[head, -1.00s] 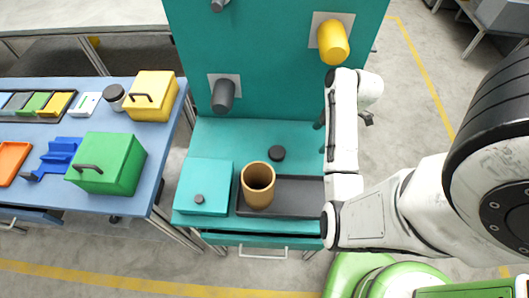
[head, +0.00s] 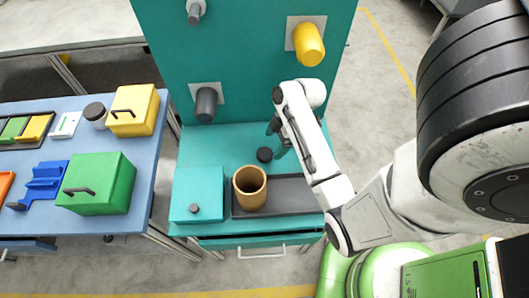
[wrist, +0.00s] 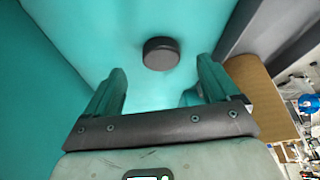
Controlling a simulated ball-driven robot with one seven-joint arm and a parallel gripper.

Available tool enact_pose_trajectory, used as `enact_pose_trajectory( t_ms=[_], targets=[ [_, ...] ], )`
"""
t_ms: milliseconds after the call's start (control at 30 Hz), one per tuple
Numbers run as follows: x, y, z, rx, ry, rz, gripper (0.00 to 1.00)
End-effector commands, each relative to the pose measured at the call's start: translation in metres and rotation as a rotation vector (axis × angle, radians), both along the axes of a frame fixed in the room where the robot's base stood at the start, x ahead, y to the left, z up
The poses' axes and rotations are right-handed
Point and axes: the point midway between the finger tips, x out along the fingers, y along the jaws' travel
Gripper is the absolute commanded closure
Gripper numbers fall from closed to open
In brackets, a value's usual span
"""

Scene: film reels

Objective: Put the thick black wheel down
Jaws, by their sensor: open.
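The thick black wheel (head: 264,154) lies flat on the teal bench top, behind the dark tray. It also shows in the wrist view (wrist: 161,53), ahead of my fingertips and between their lines, with a gap to both. My gripper (wrist: 160,85) is open and empty. In the head view my gripper (head: 277,137) is close to the right of the wheel, partly hidden by my own arm.
A tan cylinder (head: 249,196) stands at the left end of the dark tray (head: 285,197). A teal box (head: 197,187) is left of it. A grey peg (head: 206,104) and a yellow peg (head: 309,45) stick out from the teal back panel. A blue table with boxes stands left.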

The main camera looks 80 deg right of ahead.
Motion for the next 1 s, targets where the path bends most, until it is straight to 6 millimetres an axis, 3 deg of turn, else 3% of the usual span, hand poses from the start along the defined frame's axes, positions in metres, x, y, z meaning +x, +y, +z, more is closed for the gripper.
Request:
enact_pose_trajectory(
  t_ms=[200, 533, 833, 1000],
  targets=[
    [0.014, 0.009, 0.001, 0.0, 0.0, 0.004, 0.12],
    [0.029, 0.017, -0.042, 0.001, 0.0, 0.0, 0.12],
    [0.03, 0.017, -0.046, -0.001, 0.0, 0.0, 0.12],
    [0.03, 0.017, -0.046, -0.001, 0.0, 0.0, 0.28]
  ],
)
